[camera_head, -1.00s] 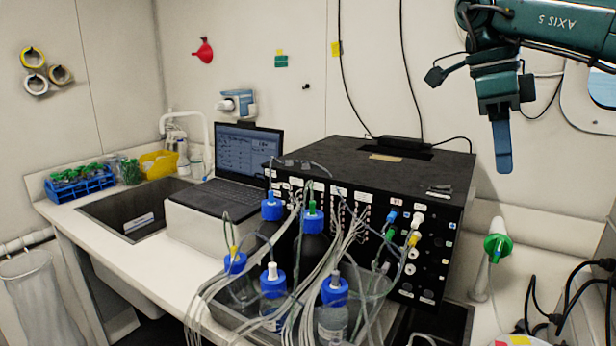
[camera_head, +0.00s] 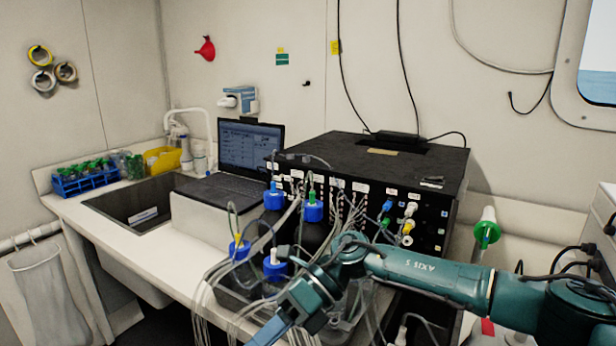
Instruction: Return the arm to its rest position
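My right arm (camera_head: 425,272) comes in from the right and lies low across the front of the bench. My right gripper (camera_head: 268,334) is at the bottom edge of the picture, pointing down and to the left. Its blue fingers are partly cut off, so I cannot tell whether it is open or shut. I see nothing held in it. The arm hides part of the blue-capped bottles and tubing behind it. My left gripper is not in view.
A black box (camera_head: 375,165) with many ports and tubes stands behind the arm. Blue-capped bottles (camera_head: 275,262) stand before it. A laptop (camera_head: 247,150), a sink (camera_head: 133,205) and a blue tube rack (camera_head: 85,181) are to the left. Cables (camera_head: 577,252) hang at the right.

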